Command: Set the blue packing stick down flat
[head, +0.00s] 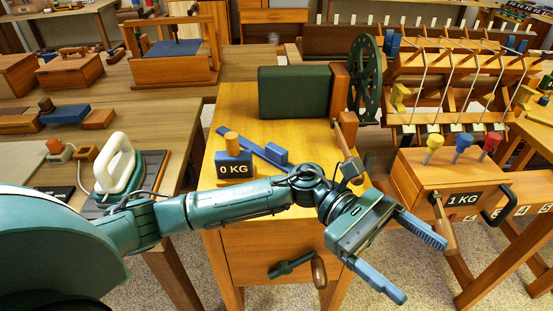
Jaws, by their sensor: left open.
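The blue packing stick (245,143) lies on the yellow wooden cabinet top, slanting from the far left towards the middle. A blue block (277,154) shows at its near end; I cannot tell whether it is part of the stick. A block marked 0 KG (235,168) stands in front and hides part of the stick. My left gripper (424,270) is open and empty, beyond the cabinet's right front corner and well apart from the stick. My left forearm passes in front of the cabinet's near edge. My right gripper is not in view.
A 1 KG box (455,180) with coloured knobs is at the right. A white-handled iron (117,165) is at the left.

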